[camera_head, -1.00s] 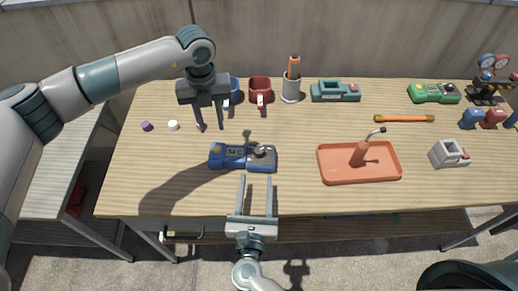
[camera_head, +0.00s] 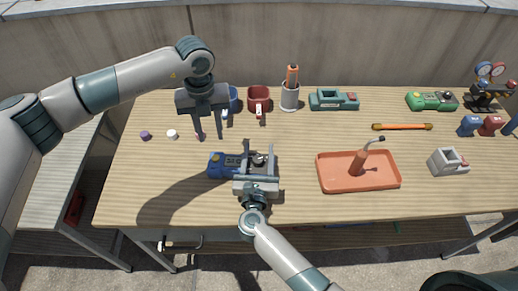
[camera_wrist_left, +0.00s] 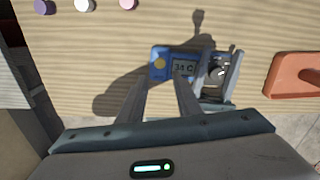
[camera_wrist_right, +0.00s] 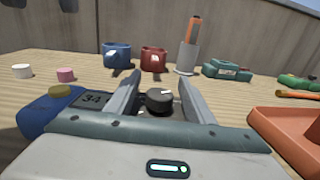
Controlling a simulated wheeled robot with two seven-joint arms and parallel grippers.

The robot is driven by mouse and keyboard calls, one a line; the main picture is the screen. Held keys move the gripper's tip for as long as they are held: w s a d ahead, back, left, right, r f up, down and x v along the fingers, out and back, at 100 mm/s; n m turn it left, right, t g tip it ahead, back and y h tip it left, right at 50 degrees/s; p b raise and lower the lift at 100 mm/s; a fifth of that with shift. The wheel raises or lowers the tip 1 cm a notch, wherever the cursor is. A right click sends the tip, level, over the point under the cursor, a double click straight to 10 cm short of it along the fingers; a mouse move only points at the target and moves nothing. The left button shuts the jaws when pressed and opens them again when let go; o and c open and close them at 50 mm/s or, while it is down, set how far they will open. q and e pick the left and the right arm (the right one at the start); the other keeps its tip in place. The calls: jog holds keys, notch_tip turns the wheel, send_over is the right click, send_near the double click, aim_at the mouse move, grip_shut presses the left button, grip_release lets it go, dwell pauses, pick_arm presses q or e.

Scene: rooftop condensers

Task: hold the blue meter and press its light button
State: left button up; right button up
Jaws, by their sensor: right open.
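The blue meter (camera_head: 222,166) lies on the bench. In the left wrist view its blue body (camera_wrist_left: 160,75) shows a yellow round button (camera_wrist_left: 160,62), a display reading 34 C (camera_wrist_left: 183,68) and a dark dial. The yellow button (camera_wrist_right: 61,91) and dial (camera_wrist_right: 159,99) also show in the right wrist view. My right gripper (camera_head: 258,146) is open, with its fingers on either side of the dial end; I cannot tell whether they touch it. My left gripper (camera_head: 210,138) is open and empty above the bench, behind and left of the meter.
An orange tray (camera_head: 335,186) with a torch-like tool stands right of the meter. Blue and red mugs (camera_head: 258,98), a grey cup (camera_head: 290,98) and a teal device (camera_head: 333,99) stand behind. Small caps (camera_head: 171,133) lie at the left. The front left bench is clear.

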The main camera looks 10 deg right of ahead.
jog(key=shift+w+d, duration=0.15)
jog(key=shift+w, duration=0.45)
jog(key=shift+c, duration=0.2)
pick_arm(q)
jog(key=shift+c, duration=0.3)
pick_arm(e)
grip_shut()
pick_arm(q)
grip_shut()
jog(key=shift+s, duration=0.1)
dwell(0.8)
